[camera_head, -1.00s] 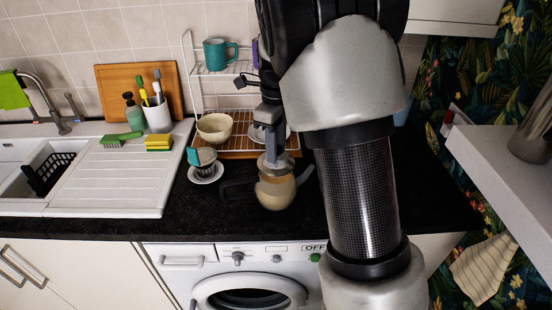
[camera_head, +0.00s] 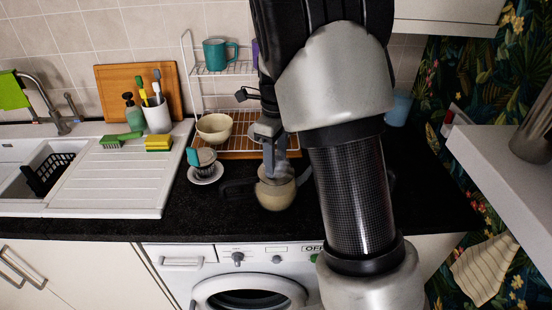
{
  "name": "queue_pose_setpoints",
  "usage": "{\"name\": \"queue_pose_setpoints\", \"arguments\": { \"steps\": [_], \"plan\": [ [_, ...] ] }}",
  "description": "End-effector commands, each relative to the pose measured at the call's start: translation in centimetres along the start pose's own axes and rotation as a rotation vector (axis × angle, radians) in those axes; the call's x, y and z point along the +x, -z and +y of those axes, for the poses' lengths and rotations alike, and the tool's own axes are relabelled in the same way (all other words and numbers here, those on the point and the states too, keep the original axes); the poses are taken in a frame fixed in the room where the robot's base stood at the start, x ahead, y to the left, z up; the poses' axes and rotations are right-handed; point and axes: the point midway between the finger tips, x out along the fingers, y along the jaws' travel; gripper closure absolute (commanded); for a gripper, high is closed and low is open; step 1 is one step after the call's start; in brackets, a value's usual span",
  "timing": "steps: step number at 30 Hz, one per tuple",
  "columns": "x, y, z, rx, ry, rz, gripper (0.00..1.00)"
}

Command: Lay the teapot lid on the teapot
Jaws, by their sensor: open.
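The teapot (camera_head: 275,196) stands upright on the black countertop above the washing machine. It has a cream-tan body, a black handle on the left and a grey spout on the right. My gripper (camera_head: 273,172) points down right over the teapot's top, its fingers open. A pale grey piece (camera_head: 283,171) shows at the teapot's mouth between and behind the fingers. It may be the lid, but the fingers partly hide it and I cannot tell whether it is seated flat.
A cup on a saucer (camera_head: 206,172) with a teal item stands left of the teapot. A cream bowl (camera_head: 214,128) sits behind by a wire rack holding a teal mug (camera_head: 215,55). The white drainer (camera_head: 115,180) lies left. My arm covers the counter to the right.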

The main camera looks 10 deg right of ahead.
Motion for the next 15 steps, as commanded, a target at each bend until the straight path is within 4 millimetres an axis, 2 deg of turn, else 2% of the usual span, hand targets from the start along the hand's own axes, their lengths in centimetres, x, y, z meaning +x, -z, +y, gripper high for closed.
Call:
{"name": "queue_pose_setpoints", "arguments": {
  "steps": [5,15],
  "plan": [
    [-1.2,-0.1,0.0,-0.001,0.001,-0.002,0.55],
    [-8.3,-0.1,-0.1,0.0,0.003,-0.003,0.55]
  ]
}}
